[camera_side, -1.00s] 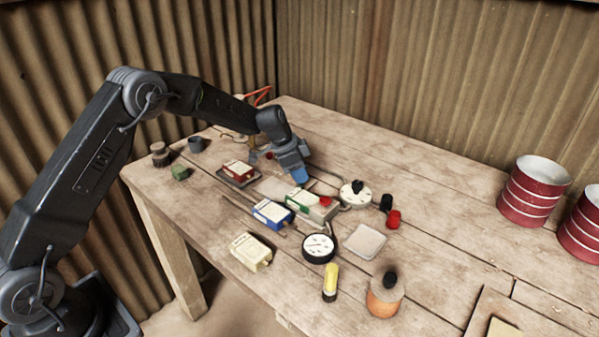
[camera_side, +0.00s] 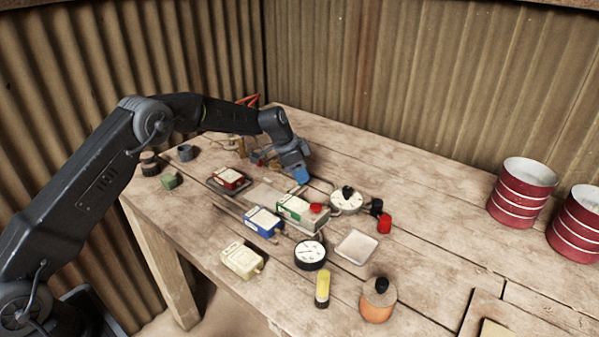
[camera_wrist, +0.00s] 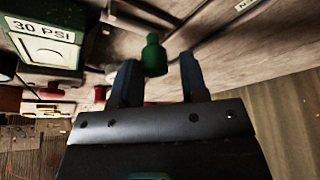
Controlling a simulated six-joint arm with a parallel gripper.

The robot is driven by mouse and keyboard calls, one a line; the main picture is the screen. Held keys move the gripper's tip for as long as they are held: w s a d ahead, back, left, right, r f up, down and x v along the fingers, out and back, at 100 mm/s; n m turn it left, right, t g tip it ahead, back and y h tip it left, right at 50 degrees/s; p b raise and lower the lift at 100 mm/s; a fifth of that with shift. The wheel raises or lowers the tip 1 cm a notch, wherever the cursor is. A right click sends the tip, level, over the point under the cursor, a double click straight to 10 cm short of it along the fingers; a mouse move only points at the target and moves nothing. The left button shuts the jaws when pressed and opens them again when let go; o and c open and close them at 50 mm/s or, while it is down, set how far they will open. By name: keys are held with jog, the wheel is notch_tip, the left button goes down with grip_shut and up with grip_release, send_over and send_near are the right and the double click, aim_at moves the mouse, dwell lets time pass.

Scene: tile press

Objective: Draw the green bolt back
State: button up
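The green bolt (camera_wrist: 153,55) shows a rounded knob with a narrow neck in the wrist view. My gripper (camera_wrist: 160,68) is open, with one finger on each side of the knob in the picture. The knob appears closer to the left finger, with a clear gap to the right one; I cannot tell its exact depth between them. In the side view my gripper (camera_side: 302,176) is low over the table, just behind the green-and-white box (camera_side: 297,209). The bolt is hidden in the side view.
A "30 PSI" box (camera_wrist: 48,45) is close on the left in the wrist view. A white dial (camera_side: 346,200), blue box (camera_side: 263,222), red box (camera_side: 229,178) and black gauge (camera_side: 310,254) crowd the bench. Red cans (camera_side: 522,192) stand at right, with clear wood behind the dial.

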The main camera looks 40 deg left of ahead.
jog(key=shift+o, duration=0.8)
jog(key=v, duration=1.4)
jog(key=s+d+r+n+y, duration=0.1)
jog(key=s+d+r+n, duration=0.15)
jog(key=s+r, duration=0.5)
jog(key=s+d+r+n+y, duration=0.1)
jog(key=s+d+r+n, duration=0.2)
jog(key=s, duration=0.7)
jog(key=s+d+f+n+t, duration=0.1)
jog(key=s, duration=1)
jog(key=s+f+n+t+y, duration=0.1)
jog(key=s+f+n, duration=0.1)
jog(key=s, duration=0.9)
jog(key=shift+d+f, duration=0.35)
jog(key=shift+d, duration=0.05)
